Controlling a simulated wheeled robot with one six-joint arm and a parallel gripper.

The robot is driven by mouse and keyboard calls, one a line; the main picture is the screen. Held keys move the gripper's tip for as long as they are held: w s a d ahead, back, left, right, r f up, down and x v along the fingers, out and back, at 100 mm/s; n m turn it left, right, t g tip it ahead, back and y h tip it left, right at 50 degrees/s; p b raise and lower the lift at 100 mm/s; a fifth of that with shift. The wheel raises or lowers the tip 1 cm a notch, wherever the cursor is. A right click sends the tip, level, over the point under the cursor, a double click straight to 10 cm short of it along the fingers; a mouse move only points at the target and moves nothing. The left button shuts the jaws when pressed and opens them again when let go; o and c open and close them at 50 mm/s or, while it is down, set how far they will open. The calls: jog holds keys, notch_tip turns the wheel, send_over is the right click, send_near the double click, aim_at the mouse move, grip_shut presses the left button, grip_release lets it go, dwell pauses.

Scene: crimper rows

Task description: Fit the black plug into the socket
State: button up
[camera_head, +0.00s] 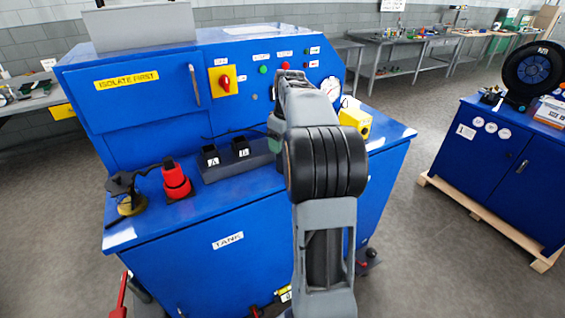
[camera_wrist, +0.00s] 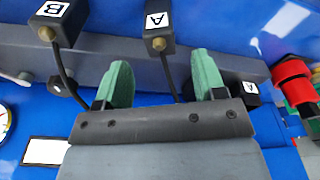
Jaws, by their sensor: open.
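In the head view two black blocks stand on a dark grey strip (camera_head: 223,170) on the blue cabinet, block A (camera_head: 209,156) left of block B (camera_head: 240,146). In the wrist view a black block marked B (camera_wrist: 62,18) and one marked A (camera_wrist: 157,22) each show a brass-coloured stub and a black cable. Another black piece marked A (camera_wrist: 243,90) lies to the right, and a black piece (camera_wrist: 66,87) to the left. I cannot tell plug from socket. My gripper (camera_wrist: 160,80) is open, with green fingers apart and nothing between them. My arm mostly hides it in the head view.
A red piece (camera_head: 175,182) and a black part on a yellowish base (camera_head: 129,204) stand left on the cabinet top (camera_head: 200,208). A yellow box (camera_head: 355,120) is right of my arm. The upright panel (camera_head: 138,110) rises behind.

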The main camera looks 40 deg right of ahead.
aim_at(282, 159)
jog(key=shift+a+f+p, duration=0.1)
jog(key=shift+f+p, duration=0.35)
jog(key=shift+f, duration=3)
jog(key=c, duration=1.1)
